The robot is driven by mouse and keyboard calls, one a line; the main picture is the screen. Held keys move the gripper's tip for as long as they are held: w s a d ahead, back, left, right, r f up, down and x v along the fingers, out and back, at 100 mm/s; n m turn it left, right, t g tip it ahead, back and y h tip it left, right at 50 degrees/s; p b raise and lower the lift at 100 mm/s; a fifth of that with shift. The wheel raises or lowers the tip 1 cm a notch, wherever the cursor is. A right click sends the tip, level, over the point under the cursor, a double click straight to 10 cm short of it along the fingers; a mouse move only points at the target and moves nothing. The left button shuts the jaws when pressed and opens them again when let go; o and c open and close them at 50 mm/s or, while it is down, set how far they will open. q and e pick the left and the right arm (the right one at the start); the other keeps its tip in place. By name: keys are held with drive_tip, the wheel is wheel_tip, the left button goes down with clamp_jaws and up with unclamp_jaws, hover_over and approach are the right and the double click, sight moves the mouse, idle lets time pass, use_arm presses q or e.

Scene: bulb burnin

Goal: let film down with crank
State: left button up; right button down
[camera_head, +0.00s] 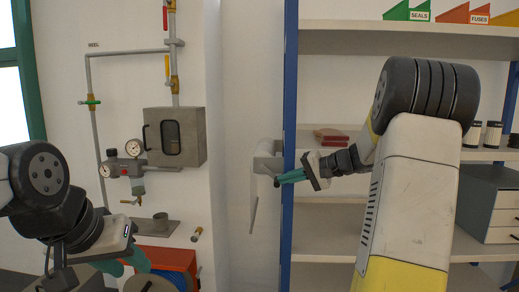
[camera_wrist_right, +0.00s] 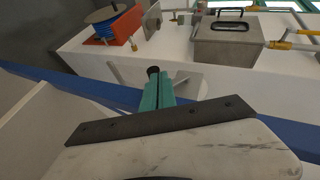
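A grey roll holder (camera_head: 266,155) is fixed on the wall beside the blue post, with a pale sheet of film (camera_head: 254,205) hanging below it. The crank's black knob (camera_head: 276,182) shows at the tips of my right gripper (camera_head: 290,177). In the right wrist view the knob (camera_wrist_right: 152,71) sticks out past the teal fingers (camera_wrist_right: 157,92), which are close together around the handle. The rest of the handle is hidden between them. My left gripper (camera_head: 122,262) is at the lower left, with its teal fingers apart and nothing seen between them, away from the crank.
The blue shelf post (camera_head: 289,120) stands right beside the crank. Shelves hold red items (camera_head: 331,135) and a grey drawer box (camera_head: 490,202). A grey wall box (camera_head: 175,137), pipes and gauges are at left. A red reel stand (camera_head: 168,258) is below them, near my left gripper.

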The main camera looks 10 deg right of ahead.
drive_tip(key=w+a+f+m+t+y, duration=0.1)
drive_tip(key=a+f+m+t+y, duration=0.2)
drive_tip(key=a+f+t+y, duration=0.1)
drive_tip(key=shift+f+t+y, duration=0.5)
drive_tip(key=shift+f+y, duration=0.35)
drive_tip(key=shift+y, duration=0.25)
drive_tip(key=shift+w+a, duration=0.1)
drive_tip(key=shift+a, duration=0.05)
